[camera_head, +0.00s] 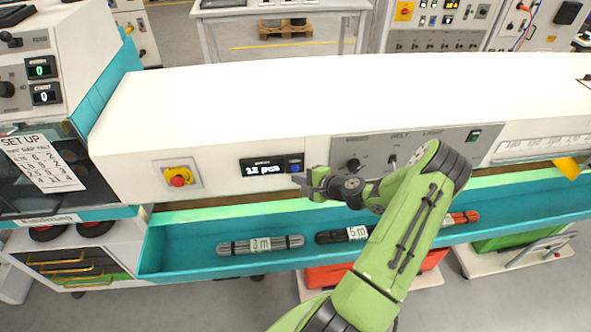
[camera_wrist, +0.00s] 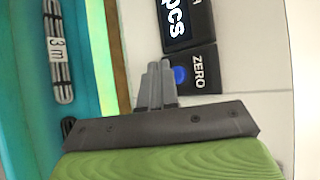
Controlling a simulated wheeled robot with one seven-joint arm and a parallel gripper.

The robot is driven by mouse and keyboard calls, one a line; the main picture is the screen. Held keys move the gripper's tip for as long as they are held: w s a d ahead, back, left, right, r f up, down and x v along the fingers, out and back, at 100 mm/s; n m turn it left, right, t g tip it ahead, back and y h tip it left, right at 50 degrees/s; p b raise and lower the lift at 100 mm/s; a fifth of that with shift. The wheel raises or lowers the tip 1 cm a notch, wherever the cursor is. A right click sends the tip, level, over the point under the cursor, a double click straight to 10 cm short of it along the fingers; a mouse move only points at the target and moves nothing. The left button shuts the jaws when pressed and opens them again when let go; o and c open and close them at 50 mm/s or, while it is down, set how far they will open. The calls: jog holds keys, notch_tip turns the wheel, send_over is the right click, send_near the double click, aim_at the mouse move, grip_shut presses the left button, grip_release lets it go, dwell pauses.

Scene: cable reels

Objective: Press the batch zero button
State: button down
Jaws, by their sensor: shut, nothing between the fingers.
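The batch zero button is a small blue round button (camera_wrist: 180,75) on a black plate marked ZERO in the wrist view. In the head view the blue button (camera_head: 296,168) sits right of the batch display (camera_head: 264,169), which reads 12 pcs. My gripper (camera_head: 300,178) is shut and empty, its fingertips just below the button in the head view. In the wrist view my gripper's fingers (camera_wrist: 160,68) are together beside the button's left edge. I cannot tell whether they touch the panel.
A red emergency stop (camera_head: 178,178) on yellow is left of the display. A grey panel with knobs (camera_head: 410,152) is to the right, behind my arm. Below runs a teal trough (camera_head: 200,265) with cable bundles marked 3 m (camera_head: 260,245) and 5 m (camera_head: 345,234).

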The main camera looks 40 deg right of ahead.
jog(key=shift+w+d, duration=0.25)
jog(key=shift+w, duration=0.1)
jog(key=shift+w+d, duration=0.2)
jog(key=shift+w, duration=0.15)
dwell(0.6)
dwell(0.4)
jog(key=shift+s+a, duration=0.45)
jog(key=shift+s, duration=0.25)
jog(key=s+a, duration=0.1)
jog(key=s, duration=0.1)
jog(key=s+a+b, duration=0.1)
jog(key=s, duration=0.1)
jog(key=shift+a, duration=0.4)
dwell(0.4)
